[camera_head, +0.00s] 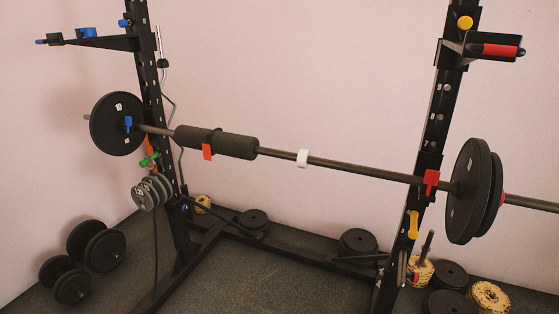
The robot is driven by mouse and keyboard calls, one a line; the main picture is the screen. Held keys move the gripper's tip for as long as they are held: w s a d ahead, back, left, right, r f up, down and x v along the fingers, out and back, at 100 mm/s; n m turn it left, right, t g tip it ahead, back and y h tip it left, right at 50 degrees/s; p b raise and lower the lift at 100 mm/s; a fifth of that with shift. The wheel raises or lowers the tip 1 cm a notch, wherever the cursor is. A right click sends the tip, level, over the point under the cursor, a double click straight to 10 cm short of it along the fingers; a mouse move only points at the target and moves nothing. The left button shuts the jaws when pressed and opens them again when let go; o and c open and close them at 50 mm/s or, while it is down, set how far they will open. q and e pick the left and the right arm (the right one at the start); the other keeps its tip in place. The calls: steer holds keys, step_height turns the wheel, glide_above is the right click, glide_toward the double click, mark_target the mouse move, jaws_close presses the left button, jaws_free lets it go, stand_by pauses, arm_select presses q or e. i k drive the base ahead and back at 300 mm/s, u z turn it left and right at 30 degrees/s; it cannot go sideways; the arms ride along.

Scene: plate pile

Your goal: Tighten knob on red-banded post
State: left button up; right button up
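The right black upright (436,130) carries a horizontal arm (470,48) with a red band (500,50) near its end. A round yellow knob (465,22) shows on this upright just above the arm. Whether the knob is loose or tight cannot be seen. Lower on the same upright are a red hook (431,181) under the bar and a yellow handle (413,224). The left upright (150,80) has a blue-banded arm (87,33) and a small blue knob (124,22). Neither of my grippers is in view.
A barbell (350,168) spans both uprights, with a black pad (216,142) and plates at both ends (118,123), (468,190). Its right end sticks out past the rack. Dumbbells (104,250) and several plates (357,242) lie on the dark floor (250,280).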

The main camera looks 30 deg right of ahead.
mark_target(414, 277)
steer(key=i, duration=1.9)
steer(key=z, duration=3.1)
steer(key=i, duration=1)
steer(key=u, duration=0.05)
